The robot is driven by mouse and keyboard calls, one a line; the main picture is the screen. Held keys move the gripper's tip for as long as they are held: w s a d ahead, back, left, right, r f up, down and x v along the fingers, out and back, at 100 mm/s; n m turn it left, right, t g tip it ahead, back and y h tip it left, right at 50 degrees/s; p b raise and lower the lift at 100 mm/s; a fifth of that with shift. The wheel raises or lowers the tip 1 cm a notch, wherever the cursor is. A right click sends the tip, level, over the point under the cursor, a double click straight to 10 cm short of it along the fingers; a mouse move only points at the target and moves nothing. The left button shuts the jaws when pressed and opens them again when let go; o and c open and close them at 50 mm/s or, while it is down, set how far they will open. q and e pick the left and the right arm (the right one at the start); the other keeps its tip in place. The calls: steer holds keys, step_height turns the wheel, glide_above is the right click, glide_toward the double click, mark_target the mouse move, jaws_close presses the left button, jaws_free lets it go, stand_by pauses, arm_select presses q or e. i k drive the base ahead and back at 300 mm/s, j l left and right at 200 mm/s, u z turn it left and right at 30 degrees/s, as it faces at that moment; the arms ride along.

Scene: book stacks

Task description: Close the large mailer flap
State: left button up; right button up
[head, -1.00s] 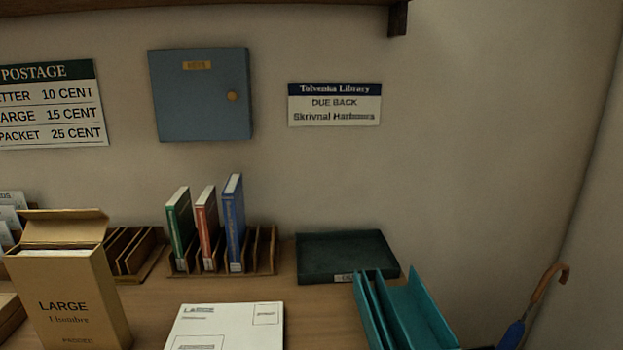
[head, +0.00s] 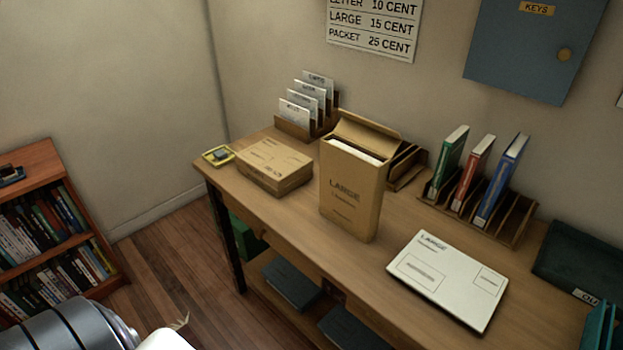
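The large mailer (head: 350,195) is a tan cardboard box marked LARGE, standing upright on the wooden desk. Its top flap (head: 368,133) is open, raised at the back of the mouth and leaning backward. Something white (head: 355,150) shows inside the mouth. A white and silver part of my own body shows at the bottom left of the head view. Neither of my grippers can be made out in this view.
A flat cardboard parcel (head: 273,167) lies left of the mailer, with a yellow tray (head: 219,156) beside it. A letter rack (head: 309,110) stands behind. A white LARGE envelope (head: 448,280) lies at right, before a book rack (head: 508,221). A bookcase (head: 55,225) stands at left.

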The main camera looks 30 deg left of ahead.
mark_target(383, 140)
steer(key=u, duration=0.75)
steer(key=z, duration=0.25)
steer(key=i+j+z, duration=0.1)
steer(key=j+z, duration=0.15)
steer(key=z, duration=0.2)
steer(key=j+z, duration=0.4)
steer(key=i+j+z, duration=0.1)
steer(key=z, duration=0.35)
steer(key=j+z, duration=0.4)
steer(key=k+l, duration=0.05)
